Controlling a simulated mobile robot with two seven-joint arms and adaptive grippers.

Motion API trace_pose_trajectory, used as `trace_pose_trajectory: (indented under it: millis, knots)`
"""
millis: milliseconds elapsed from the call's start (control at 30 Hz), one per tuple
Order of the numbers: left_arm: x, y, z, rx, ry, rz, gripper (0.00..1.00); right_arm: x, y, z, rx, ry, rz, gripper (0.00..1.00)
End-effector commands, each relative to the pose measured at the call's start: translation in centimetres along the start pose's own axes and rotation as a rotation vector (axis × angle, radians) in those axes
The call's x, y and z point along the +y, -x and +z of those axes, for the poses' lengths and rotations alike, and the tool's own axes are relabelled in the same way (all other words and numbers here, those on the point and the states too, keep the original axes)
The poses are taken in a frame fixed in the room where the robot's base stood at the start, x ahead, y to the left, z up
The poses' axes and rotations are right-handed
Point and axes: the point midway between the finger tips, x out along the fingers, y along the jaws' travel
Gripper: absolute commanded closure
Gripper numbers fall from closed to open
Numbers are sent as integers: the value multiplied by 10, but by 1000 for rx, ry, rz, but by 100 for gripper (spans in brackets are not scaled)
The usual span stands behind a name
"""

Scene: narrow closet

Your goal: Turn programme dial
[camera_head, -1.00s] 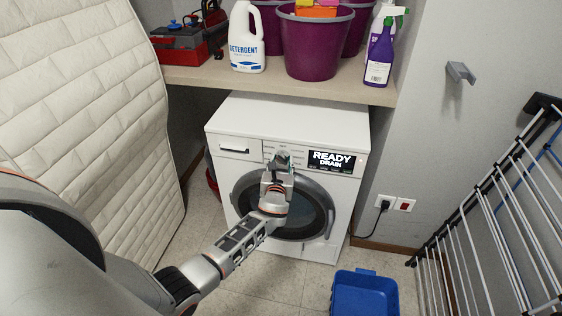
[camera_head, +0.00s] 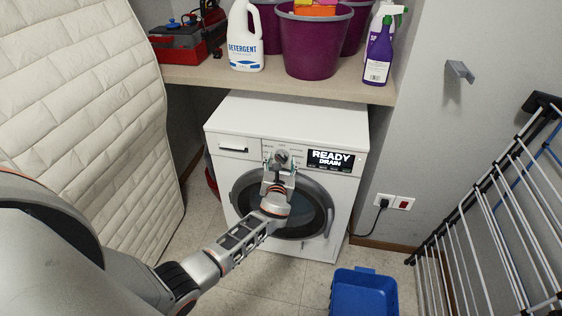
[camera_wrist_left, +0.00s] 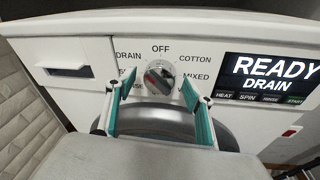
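The washing machine (camera_head: 290,115) is white, with a dark round door below its control panel. Its programme dial (camera_wrist_left: 159,77) is a grey round knob with a red mark, ringed by words including OFF, DRAIN, COTTON and MIXED. The dial also shows in the head view (camera_head: 282,156). The display (camera_wrist_left: 268,75) reads READY and DRAIN. My left gripper (camera_wrist_left: 158,87) is open, its teal-padded fingers spread to either side and slightly below the dial, apart from it. It also shows in front of the panel in the head view (camera_head: 281,165). My right gripper is not in view.
A shelf (camera_head: 230,78) above the machine holds a detergent bottle (camera_head: 246,40), purple buckets (camera_head: 315,45) and spray bottles. A quilted mattress (camera_head: 90,110) stands at left. A blue tray (camera_head: 363,293) lies on the floor. A drying rack (camera_head: 490,210) stands at right.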

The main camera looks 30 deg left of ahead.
Motion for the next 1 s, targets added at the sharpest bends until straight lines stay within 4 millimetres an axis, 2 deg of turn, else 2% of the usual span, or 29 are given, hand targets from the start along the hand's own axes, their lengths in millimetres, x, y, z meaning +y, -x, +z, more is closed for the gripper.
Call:
trace_pose_trajectory:
  millis: [300, 467, 900, 1000]
  knots:
    - [0, 2, 0, 0, 1, 0, 48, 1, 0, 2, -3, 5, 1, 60]
    - [-1, 14, -1, 0, 2, -1, 48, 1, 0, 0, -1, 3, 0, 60]
    - [0, 94, -1, 1, 1, -1, 48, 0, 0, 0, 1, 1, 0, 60]
    - [0, 107, 0, 0, 1, -1, 48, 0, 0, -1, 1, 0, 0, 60]
